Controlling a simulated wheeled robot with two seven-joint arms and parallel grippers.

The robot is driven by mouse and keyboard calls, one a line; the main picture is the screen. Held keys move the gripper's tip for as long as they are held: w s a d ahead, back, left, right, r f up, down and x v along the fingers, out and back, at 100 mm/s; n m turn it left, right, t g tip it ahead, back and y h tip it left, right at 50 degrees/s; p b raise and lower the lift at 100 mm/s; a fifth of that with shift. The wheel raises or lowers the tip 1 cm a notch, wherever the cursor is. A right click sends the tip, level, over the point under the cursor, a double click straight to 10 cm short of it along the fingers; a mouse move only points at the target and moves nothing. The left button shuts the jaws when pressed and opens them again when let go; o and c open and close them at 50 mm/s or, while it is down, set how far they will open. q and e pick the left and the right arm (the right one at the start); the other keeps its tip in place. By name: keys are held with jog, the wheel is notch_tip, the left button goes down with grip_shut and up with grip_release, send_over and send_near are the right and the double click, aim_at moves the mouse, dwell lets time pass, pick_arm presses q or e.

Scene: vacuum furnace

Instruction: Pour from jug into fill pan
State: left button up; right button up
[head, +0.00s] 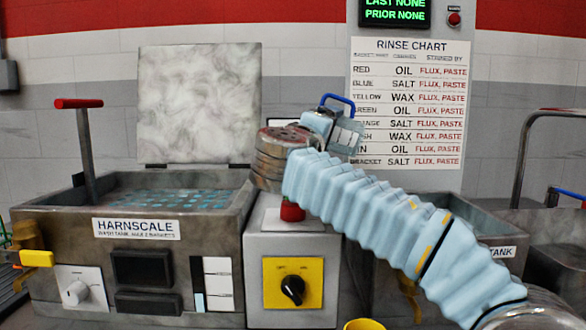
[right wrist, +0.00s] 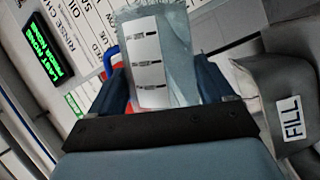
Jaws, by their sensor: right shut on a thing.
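The clear jug (head: 345,135) has a white marked strip and a blue handle, and shows at the end of my right arm in the head view. It looks tilted there, with the handle on its upper side. In the right wrist view the jug (right wrist: 178,50) stands between the two dark blue fingers of my right gripper (right wrist: 162,88), which is shut on it. I cannot tell how much is inside it. A grey body with a FILL label (right wrist: 292,118), likely the fill pan, lies right of the gripper, apart from the jug. My left gripper is not in view.
The Harnscale wash tank (head: 230,225) stands at left with its lid (head: 200,105) up. A control box with a yellow switch plate (head: 293,270) stands beside it. Another tank (head: 480,212) is partly hidden behind my right arm. The rinse chart (head: 410,100) hangs behind.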

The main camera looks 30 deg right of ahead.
jog(key=shift+w+a+r+n, duration=0.15)
jog(key=shift+a+r+n, duration=0.1)
jog(key=shift+n, duration=0.25)
dwell(0.3)
jog(key=shift+d+f, duration=0.15)
jog(key=m, duration=0.2)
jog(key=shift+s+d+r+m+g, duration=0.3)
notch_tip(320, 180, down, 2)
jog(key=shift+d+f+m+y+b, duration=0.1)
jog(key=shift+m+y+b, duration=0.3)
jog(key=shift+m+b, duration=0.6)
jog(key=shift+r+m+y+p, duration=0.4)
jog(key=shift+r+m+p, duration=0.15)
jog(key=shift+r, duration=0.1)
jog(key=shift+s+d+f+m+b, duration=0.1)
jog(key=shift+f+m+b, duration=0.25)
jog(key=shift+f+b, duration=0.1)
jog(key=shift+g, duration=0.3)
